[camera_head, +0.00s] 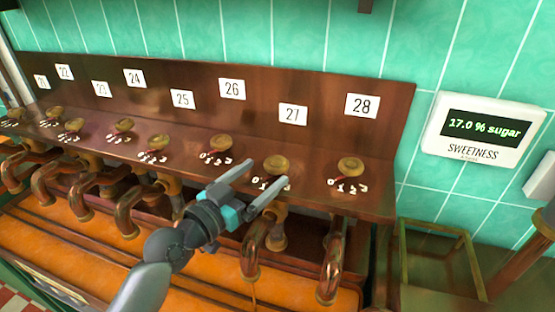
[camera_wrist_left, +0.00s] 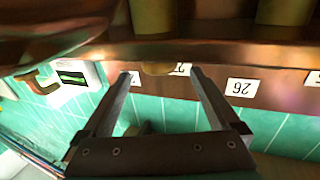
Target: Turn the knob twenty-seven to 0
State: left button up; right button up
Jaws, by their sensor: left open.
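The brass knob under label 27 (camera_head: 276,164) sits on the dark wooden ledge (camera_head: 385,205) below the white label 27 (camera_head: 293,114). White scale digits are printed in front of it, partly hidden by my gripper, so I cannot read its setting. My left gripper (camera_head: 266,172) is open, its fingers pointing toward this knob. In the left wrist view, which is upside down, the knob (camera_wrist_left: 158,69) shows between and beyond the two open fingertips (camera_wrist_left: 160,73). I cannot tell whether they touch it. My right gripper is not in view.
Knob 28 (camera_head: 350,167) stands to the right and knob 26 (camera_head: 220,144) to the left. Curved copper spouts (camera_head: 330,265) hang below the ledge over an orange surface (camera_head: 200,285). A sweetness display (camera_head: 482,130) on the green tiled wall reads 17.0 % sugar.

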aim_at(286, 158)
pick_arm(q)
jog(key=shift+x, duration=3.05)
jog(key=shift+c, duration=0.3)
jog(key=c, duration=1.3)
jog(key=m+g+h+b, duration=0.2)
jog(key=h+b, duration=0.1)
jog(key=b, duration=0.6)
jog(key=shift+f+m+g, duration=0.1)
jog(key=shift+m+g, duration=0.2)
jog(key=shift+g, duration=0.1)
jog(key=shift+s+m+g+b, duration=0.1)
jog(key=shift+m+g+b, duration=0.2)
jog(key=shift+b, duration=0.65)
jog(key=shift+h, duration=0.3)
jog(key=o, duration=1.4)
jog(key=shift+c, duration=0.2)
